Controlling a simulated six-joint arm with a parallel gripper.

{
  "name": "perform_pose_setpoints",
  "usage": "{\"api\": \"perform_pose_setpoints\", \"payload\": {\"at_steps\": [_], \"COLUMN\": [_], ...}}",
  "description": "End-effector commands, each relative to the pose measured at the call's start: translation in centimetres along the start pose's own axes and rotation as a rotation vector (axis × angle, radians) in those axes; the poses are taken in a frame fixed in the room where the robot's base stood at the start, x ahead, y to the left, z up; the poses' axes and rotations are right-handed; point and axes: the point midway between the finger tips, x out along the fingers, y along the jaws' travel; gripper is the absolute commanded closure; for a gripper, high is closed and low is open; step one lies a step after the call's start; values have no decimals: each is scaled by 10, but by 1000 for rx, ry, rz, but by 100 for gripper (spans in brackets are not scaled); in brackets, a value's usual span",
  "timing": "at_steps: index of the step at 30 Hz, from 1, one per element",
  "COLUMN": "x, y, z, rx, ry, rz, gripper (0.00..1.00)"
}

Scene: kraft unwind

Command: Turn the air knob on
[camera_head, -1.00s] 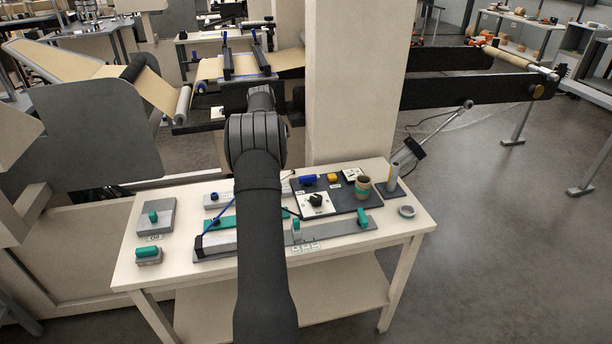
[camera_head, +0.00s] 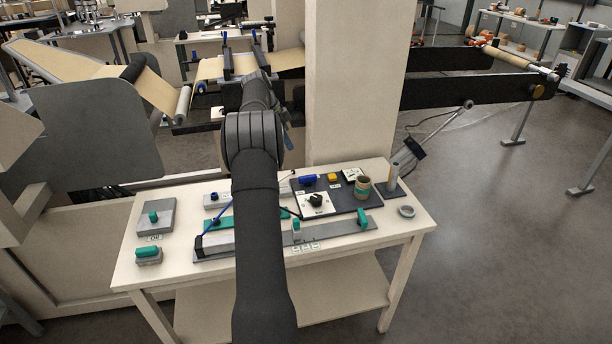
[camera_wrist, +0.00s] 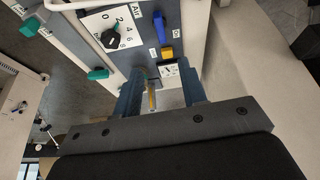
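The air knob is a black knob (camera_wrist: 113,38) on a white dial plate with numbers, next to an "Air" label, at the upper left of the wrist view. In the head view the knob (camera_head: 316,199) sits on its white plate on the dark panel (camera_head: 340,203). My gripper (camera_wrist: 163,80) is open, its two blue-grey fingers apart. It is not touching the knob, which lies up and left of the fingers in the wrist view. In the head view my arm hides most of the gripper; a bluish part shows at the arm's right side.
A blue part (camera_wrist: 158,27), a yellow block (camera_wrist: 167,52) and a small white gauge plate sit beside the dial. A cup-like roll (camera_head: 362,188) and a post (camera_head: 393,178) stand at the panel's right.

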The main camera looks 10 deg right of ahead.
Motion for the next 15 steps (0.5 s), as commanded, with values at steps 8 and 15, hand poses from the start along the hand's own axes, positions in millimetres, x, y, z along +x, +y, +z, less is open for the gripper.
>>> {"api": "perform_pose_setpoints", "payload": {"at_steps": [8,15], "x": [17,67], "y": [0,1], "z": [-2,-1], "rx": [52,50], "ry": [6,5], "rz": [2,4], "gripper": [62,62]}}
